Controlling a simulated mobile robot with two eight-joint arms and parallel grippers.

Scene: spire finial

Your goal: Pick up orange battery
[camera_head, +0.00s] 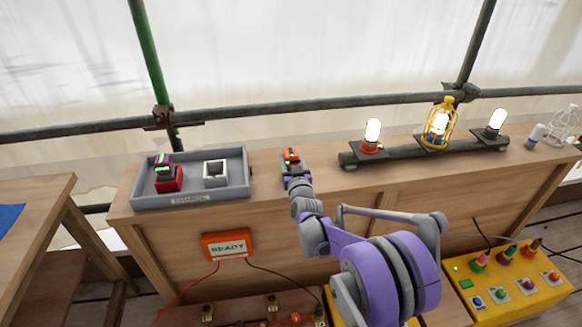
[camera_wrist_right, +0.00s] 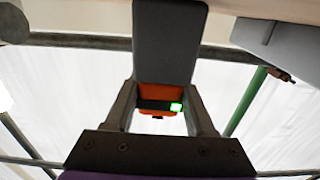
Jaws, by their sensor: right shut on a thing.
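The orange battery (camera_head: 291,156), with a dark band, is at the bench top's back edge in the head view, right of the grey tray. My right gripper (camera_head: 294,178) reaches it from the front and is shut on it. In the right wrist view the orange battery (camera_wrist_right: 150,91) sits between the two fingers, with a black strip and a lit green patch. A grey block covers part of that view above it. I cannot tell whether the battery touches the bench. My left gripper is not in view.
The grey tray (camera_head: 140,198) holds a red-and-dark item (camera_head: 169,180) and a grey socket block (camera_head: 215,174). A dark rail (camera_head: 405,152) with lit lamps stands to the right. An orange READY box (camera_head: 228,245) is on the bench front. A yellow panel (camera_head: 505,297) is lower right.

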